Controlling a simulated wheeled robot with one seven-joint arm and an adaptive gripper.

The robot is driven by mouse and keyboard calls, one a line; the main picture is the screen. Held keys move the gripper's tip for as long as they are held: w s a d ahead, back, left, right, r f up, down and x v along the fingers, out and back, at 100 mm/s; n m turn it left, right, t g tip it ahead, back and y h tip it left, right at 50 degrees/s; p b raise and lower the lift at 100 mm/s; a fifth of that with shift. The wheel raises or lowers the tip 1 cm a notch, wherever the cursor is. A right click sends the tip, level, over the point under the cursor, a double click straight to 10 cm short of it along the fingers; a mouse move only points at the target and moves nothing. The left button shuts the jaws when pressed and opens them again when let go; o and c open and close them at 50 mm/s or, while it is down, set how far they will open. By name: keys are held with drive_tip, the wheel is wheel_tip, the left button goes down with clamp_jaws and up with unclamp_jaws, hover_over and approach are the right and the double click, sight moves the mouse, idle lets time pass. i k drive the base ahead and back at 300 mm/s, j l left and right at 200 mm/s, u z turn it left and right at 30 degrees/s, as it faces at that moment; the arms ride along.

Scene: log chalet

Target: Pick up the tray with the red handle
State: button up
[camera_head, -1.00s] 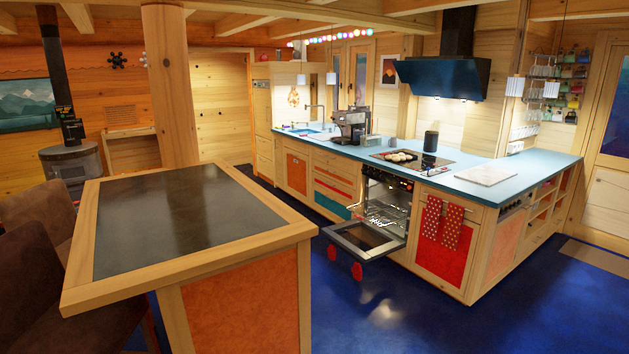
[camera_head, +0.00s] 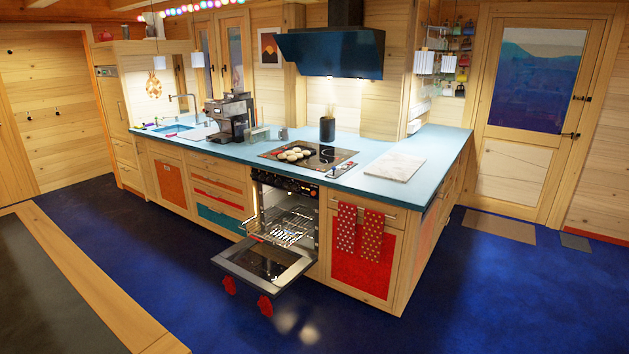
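I cannot clearly make out a tray with a red handle. The oven (camera_head: 287,215) stands open with lit wire racks (camera_head: 285,226) inside. Its dark glass door (camera_head: 262,262) is folded down, and two red pieces (camera_head: 265,305) sit at its front edge; I cannot tell whether they are a handle. Several pale round buns (camera_head: 293,154) lie on the black cooktop (camera_head: 322,158); whether a tray is under them is unclear. My gripper is not in view.
The lowered oven door juts into the blue floor (camera_head: 330,325). A wood-edged table (camera_head: 90,275) is at the lower left. The blue counter (camera_head: 235,152) holds a coffee machine (camera_head: 230,117) and a pale board (camera_head: 396,167). Floor is open in front and right.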

sight(293, 153)
drive_tip(key=i+l, duration=0.15)
drive_tip(key=i, duration=0.5)
drive_tip(key=i+l, duration=0.1)
drive_tip(key=i, duration=0.55)
drive_tip(key=i+l, duration=0.15)
drive_tip(key=i, duration=0.55)
drive_tip(key=i+j+u, duration=0.1)
drive_tip(key=i+u, duration=0.2)
drive_tip(key=i, duration=0.2)
drive_tip(key=i+u, duration=0.3)
drive_tip(key=i, duration=0.25)
drive_tip(key=i+l+u, duration=0.3)
drive_tip(key=i, duration=0.2)
drive_tip(key=i+l+u, duration=0.3)
drive_tip(key=i, duration=0.15)
drive_tip(key=i+l+u, duration=0.3)
drive_tip(key=i, duration=0.2)
